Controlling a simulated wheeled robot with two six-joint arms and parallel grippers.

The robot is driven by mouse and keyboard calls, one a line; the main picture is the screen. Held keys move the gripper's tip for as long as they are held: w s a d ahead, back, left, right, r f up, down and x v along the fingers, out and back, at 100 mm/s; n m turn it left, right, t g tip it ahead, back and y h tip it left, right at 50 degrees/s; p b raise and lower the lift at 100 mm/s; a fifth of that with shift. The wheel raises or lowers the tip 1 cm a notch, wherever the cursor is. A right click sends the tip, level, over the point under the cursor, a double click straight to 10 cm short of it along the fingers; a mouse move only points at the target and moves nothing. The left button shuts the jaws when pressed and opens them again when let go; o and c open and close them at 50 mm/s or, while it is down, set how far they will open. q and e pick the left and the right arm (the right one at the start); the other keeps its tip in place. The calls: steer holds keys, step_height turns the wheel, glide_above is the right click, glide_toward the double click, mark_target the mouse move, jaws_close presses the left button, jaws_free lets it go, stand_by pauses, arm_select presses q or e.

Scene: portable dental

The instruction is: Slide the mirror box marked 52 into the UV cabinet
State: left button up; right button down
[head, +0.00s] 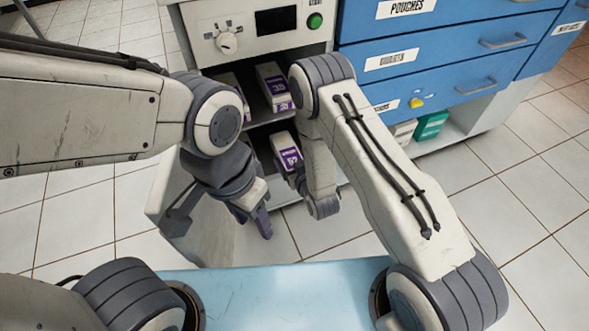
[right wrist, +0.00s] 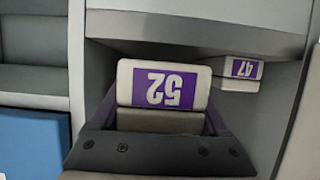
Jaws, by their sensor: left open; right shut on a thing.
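The mirror box marked 52 (head: 284,150) is white with a purple label. It is at the lower opening of the UV cabinet (head: 258,45) in the head view. In the right wrist view the box (right wrist: 163,86) sits between the fingers of my right gripper (right wrist: 160,118), its label upside down. My right gripper is shut on it; in the head view the forearm partly hides this gripper. How far the box reaches inside, and whether it rests on the shelf, I cannot tell. My left gripper (head: 262,220) is open and empty, below and left of the box.
A box marked 47 (right wrist: 240,68) is beside box 52 in the right wrist view. Other purple-labelled boxes (head: 272,85) stand on the upper shelf. Blue drawers (head: 450,60) are right of the cabinet. A light blue surface (head: 270,295) lies in front of me.

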steer(key=w+a+b, duration=0.1)
steer(key=w, duration=0.2)
steer(key=w+a+b, duration=0.1)
steer(key=w, duration=0.2)
steer(key=w+a+f+b, duration=0.1)
steer(key=w, duration=0.2)
steer(key=shift+w+f+b, duration=0.1)
steer(key=shift+f+b, duration=0.3)
steer(key=shift+b, duration=0.05)
jaws_free()
